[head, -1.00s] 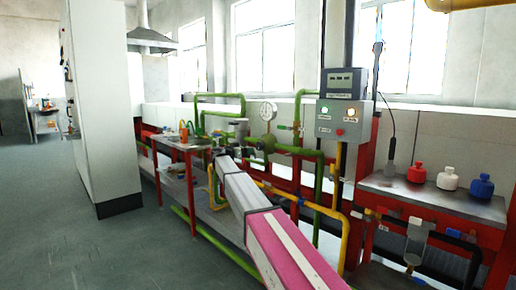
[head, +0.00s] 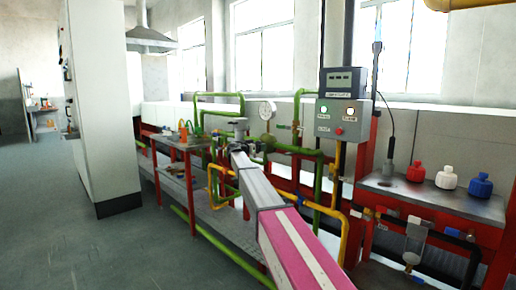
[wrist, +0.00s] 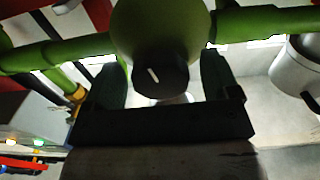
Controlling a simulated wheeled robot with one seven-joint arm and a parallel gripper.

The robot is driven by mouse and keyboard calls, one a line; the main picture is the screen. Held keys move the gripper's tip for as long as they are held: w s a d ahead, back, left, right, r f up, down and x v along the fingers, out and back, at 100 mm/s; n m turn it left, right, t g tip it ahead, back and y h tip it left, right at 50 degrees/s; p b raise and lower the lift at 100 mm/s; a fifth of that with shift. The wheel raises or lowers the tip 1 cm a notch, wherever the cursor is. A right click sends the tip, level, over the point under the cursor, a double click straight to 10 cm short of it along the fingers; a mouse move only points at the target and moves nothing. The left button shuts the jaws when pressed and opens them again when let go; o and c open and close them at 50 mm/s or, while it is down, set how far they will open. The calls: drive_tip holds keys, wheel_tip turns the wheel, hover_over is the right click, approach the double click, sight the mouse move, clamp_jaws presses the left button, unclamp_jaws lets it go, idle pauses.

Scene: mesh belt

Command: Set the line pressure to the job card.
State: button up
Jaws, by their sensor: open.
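A round green regulator body (wrist: 160,30) with a dark knob (wrist: 162,76) bearing a short white mark fills the middle of the wrist view. My gripper (wrist: 163,84) is open, with one dark finger on each side of the knob. I cannot tell whether either finger touches it. In the head view, my arm reaches to the green pipework, and my gripper is small and hard to make out there. A round white pressure gauge (head: 267,110) stands above the pipes; its needle is too small to read. I cannot make out a job card.
A grey control box (head: 338,119) with lamps and a red button hangs right of the pipes, below a dark display unit (head: 343,81). Red, white and blue bottles (head: 447,178) stand on the right bench. A red table (head: 185,145) stands left. The floor at left is clear.

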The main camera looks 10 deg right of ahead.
drive_tip(key=c, duration=0.9)
drive_tip(key=shift+n, duration=3.2)
drive_tip(key=o, duration=0.9)
drive_tip(key=shift+s, duration=0.1)
